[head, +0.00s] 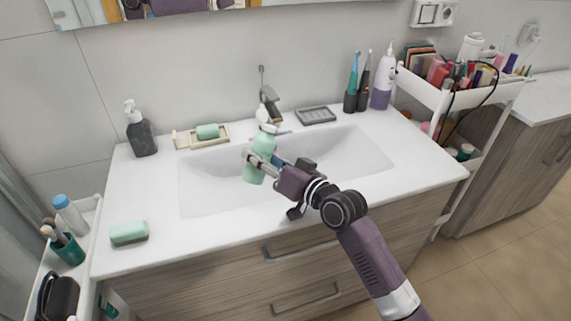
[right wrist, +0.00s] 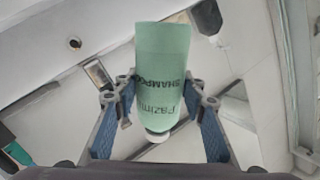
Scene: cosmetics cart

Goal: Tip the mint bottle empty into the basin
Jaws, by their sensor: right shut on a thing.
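The mint bottle (head: 261,158) is over the white basin (head: 345,158) in the head view, a little below the faucet. It stands tilted slightly, with a white part at its upper end. My right gripper (head: 256,162) is shut on the bottle. In the right wrist view the mint bottle (right wrist: 162,80) sits between the two fingers (right wrist: 162,108), with dark "SHAMPOO" lettering on its side and a white cap at the lower end in that picture. No flowing liquid shows. My left gripper is in neither view.
The faucet (head: 269,100) stands right behind the bottle. A dark soap dispenser (head: 141,132), a soap tray (head: 187,140) and a green sponge (head: 129,233) are on the left counter. Toothbrushes (head: 351,88) and a purple-white bottle (head: 383,82) stand at the back right. A loaded cart (head: 432,98) is on the right.

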